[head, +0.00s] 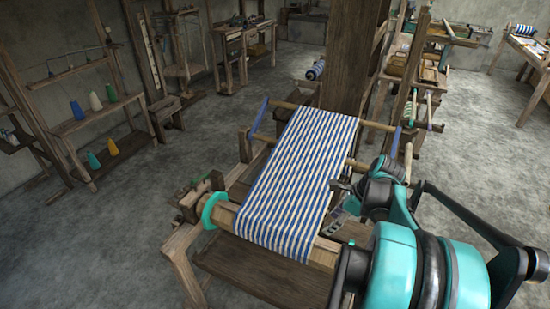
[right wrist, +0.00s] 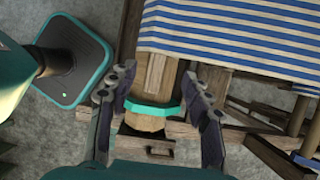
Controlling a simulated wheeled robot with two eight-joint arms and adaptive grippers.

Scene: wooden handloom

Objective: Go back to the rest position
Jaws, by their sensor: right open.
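A wooden handloom with a front roller beam (head: 226,216) stands in front of me. Blue-and-white striped cloth (head: 298,180) runs over it, and also shows in the right wrist view (right wrist: 240,35). My right gripper (head: 340,208) is by the right edge of the cloth in the head view. In the right wrist view its two fingers are apart, with nothing held between them (right wrist: 158,88). A wooden beam end with a teal ring (right wrist: 152,114) appears between the fingers, seemingly beyond them. My right arm hides the loom's front right corner. My left gripper is out of view.
A thick wooden post (head: 350,60) rises behind the cloth. A rack with colored thread cones (head: 95,101) stands at the left. Wooden benches and frames line the back wall, and a table (head: 527,48) is at far right. Grey floor (head: 130,220) is open at the left.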

